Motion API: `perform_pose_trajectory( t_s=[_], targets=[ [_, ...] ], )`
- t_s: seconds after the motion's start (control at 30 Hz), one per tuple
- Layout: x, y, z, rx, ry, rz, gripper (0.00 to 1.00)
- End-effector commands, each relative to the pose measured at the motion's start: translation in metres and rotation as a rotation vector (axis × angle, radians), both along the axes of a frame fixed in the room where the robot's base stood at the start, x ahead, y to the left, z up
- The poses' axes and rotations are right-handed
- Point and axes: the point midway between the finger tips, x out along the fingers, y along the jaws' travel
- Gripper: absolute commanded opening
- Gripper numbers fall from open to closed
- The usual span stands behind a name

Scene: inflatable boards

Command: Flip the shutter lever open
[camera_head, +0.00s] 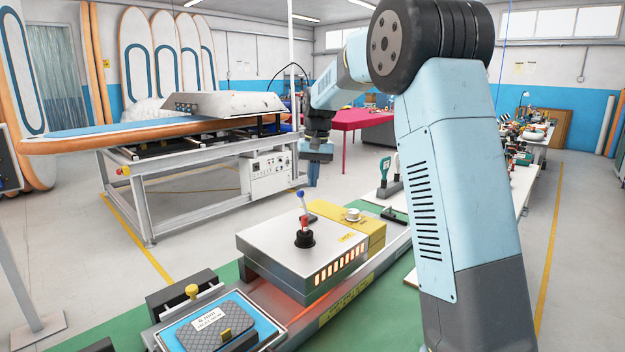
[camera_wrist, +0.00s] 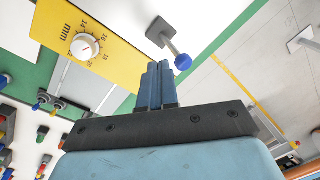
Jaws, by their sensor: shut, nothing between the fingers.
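A lever with a blue ball knob (camera_head: 300,194) stands at the far edge of a metal box (camera_head: 275,240); a second lever with a red knob (camera_head: 305,221) rises from a black boot on the same box. No label shows which is the shutter lever. In the wrist view, the blue-knobbed lever (camera_wrist: 183,62) has a silver rod slanting from a dark base plate. My gripper (camera_head: 312,184) points down above and beyond the box. In the wrist view, its blue fingers (camera_wrist: 159,66) are together and empty, just left of the blue knob, with a small gap in the picture.
A yellow block (camera_head: 375,232) with a white dial (camera_wrist: 85,46) adjoins the box. A green-handled clamp (camera_head: 389,175) stands to the right. A grey pad in a blue tray (camera_head: 272,332) lies in front. A board rests on a metal frame (camera_head: 205,195) behind.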

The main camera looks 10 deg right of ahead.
Motion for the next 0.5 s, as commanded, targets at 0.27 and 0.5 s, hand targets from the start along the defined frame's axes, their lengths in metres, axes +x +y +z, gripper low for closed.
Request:
perform_pose_trajectory(
  t_s=[0.27, 0.5],
  targets=[
    [0.000, -0.027, 0.012, 0.000, -0.001, -0.001, 0.00],
    [0.006, -0.035, 0.054, 0.000, -0.003, 0.001, 0.00]
  ],
)
